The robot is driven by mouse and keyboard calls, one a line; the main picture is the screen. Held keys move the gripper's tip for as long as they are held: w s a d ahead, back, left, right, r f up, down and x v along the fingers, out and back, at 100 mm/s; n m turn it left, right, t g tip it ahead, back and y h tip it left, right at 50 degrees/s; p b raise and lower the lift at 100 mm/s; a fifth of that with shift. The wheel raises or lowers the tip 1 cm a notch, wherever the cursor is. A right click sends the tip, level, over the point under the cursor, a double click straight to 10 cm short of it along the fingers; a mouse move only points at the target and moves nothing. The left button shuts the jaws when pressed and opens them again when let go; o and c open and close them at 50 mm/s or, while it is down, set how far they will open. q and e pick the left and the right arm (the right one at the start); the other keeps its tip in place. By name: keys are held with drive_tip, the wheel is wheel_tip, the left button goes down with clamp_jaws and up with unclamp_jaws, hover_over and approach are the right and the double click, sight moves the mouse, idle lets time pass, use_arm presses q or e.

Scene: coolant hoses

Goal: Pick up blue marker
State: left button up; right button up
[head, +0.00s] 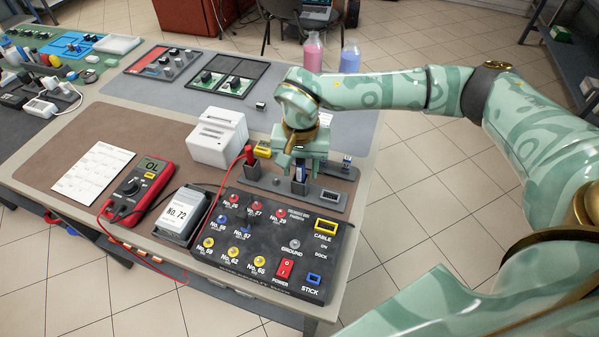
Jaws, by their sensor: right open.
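The blue marker (299,174) stands upright in a grey holder strip (330,197) behind the black panel. My right gripper (300,170) comes down over it from above, pointing at the holder. Its jaws are open, with the marker between or just in front of the fingers; whether they touch it cannot be told. The upper part of the marker is hidden by the gripper. My left gripper is not in view.
A black panel (262,262) with coloured sockets lies in front of the holder. A red probe (249,155) stands left of the gripper, wired to a red multimeter (140,188). White boxes (217,138) stand behind. A small dark-blue item (347,159) stands close on the right.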

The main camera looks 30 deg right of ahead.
drive_tip(key=shift+r, duration=0.1)
clamp_jaws()
wheel_tip(320, 180, up, 10)
drive_tip(key=p, duration=0.2)
drive_tip(key=shift+p, duration=0.4)
